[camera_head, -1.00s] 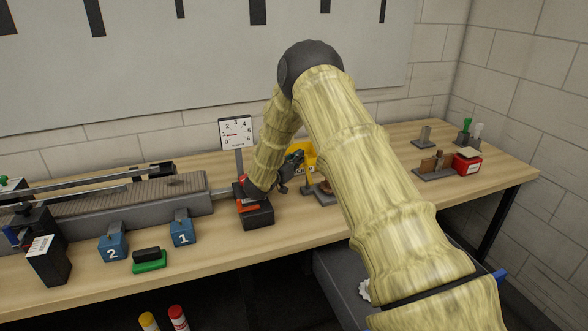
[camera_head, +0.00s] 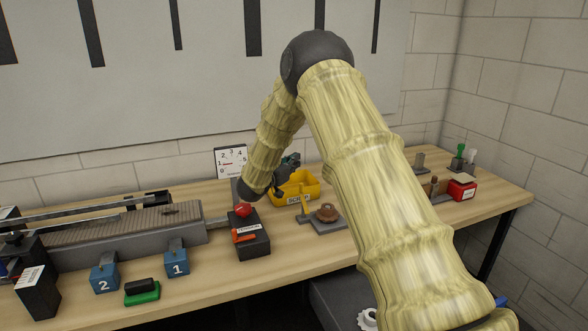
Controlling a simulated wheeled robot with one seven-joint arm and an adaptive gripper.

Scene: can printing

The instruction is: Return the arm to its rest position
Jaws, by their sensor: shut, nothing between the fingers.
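My arm reaches from the lower right up to a dark elbow and down to a dark wrist over the workbench (camera_head: 330,262). My gripper (camera_head: 290,162) is small in the view, dark, shut and empty. It is above or just behind the yellow scrap bin (camera_head: 298,190); I cannot tell how high it is. Part of the bench behind my arm is hidden.
A dial gauge (camera_head: 231,161) stands behind the wrist. Blue blocks 1 (camera_head: 177,263) and 2 (camera_head: 104,278), a green-based stamp (camera_head: 142,292) and a grey conveyor (camera_head: 120,232) are at left. A grey plate with a brown piece (camera_head: 328,219) lies right of the black box. A red box (camera_head: 462,187) is at right.

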